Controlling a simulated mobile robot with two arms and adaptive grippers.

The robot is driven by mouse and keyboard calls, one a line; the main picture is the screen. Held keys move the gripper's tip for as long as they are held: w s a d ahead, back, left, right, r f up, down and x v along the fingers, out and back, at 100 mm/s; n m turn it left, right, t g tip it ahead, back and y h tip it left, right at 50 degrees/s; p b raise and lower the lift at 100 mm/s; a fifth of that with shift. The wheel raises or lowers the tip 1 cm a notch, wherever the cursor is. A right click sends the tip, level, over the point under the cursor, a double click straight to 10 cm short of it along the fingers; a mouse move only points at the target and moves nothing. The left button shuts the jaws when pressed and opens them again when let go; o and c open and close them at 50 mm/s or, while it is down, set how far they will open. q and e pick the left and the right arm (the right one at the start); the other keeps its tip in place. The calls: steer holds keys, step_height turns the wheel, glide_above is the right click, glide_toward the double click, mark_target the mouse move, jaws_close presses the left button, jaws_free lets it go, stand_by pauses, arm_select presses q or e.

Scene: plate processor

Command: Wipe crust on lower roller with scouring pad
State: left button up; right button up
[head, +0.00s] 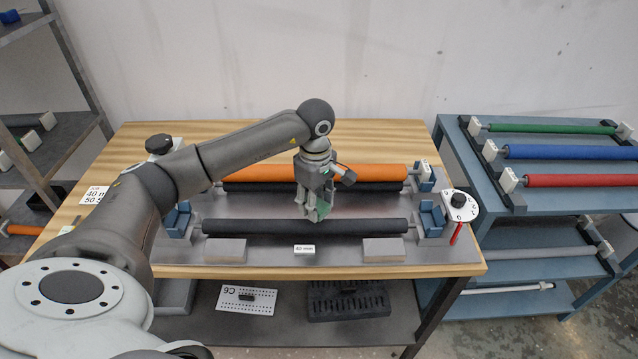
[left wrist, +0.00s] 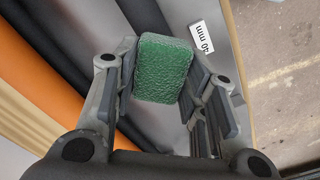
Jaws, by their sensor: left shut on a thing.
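My left gripper (head: 318,213) points down over the machine's grey bed, just behind the front dark roller (head: 360,226). It is shut on a green scouring pad (head: 323,209); the pad also shows between the fingers in the left wrist view (left wrist: 163,68). Behind the gripper, an orange roller (head: 260,173) lies with a second dark roller (head: 255,187) along its front underside. I cannot tell whether the pad touches a roller. No crust can be made out on the visible roller surfaces. My right gripper is not in view.
Blue brackets (head: 432,218) hold the front roller's ends. A dial (head: 459,207) with a red lever sits at the bed's right. Two grey blocks (head: 384,250) and a 40 mm label (head: 304,249) lie along the front. A blue rack (head: 465,160) with coloured rollers stands at right.

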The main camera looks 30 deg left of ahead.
arm_select(q)
step_height(320, 180, up, 2)
steer(key=shift+p, duration=0.4)
steer(key=shift+w+d+r+p, duration=0.1)
steer(key=shift+r+p, duration=0.3)
steer(key=shift+r, duration=0.9)
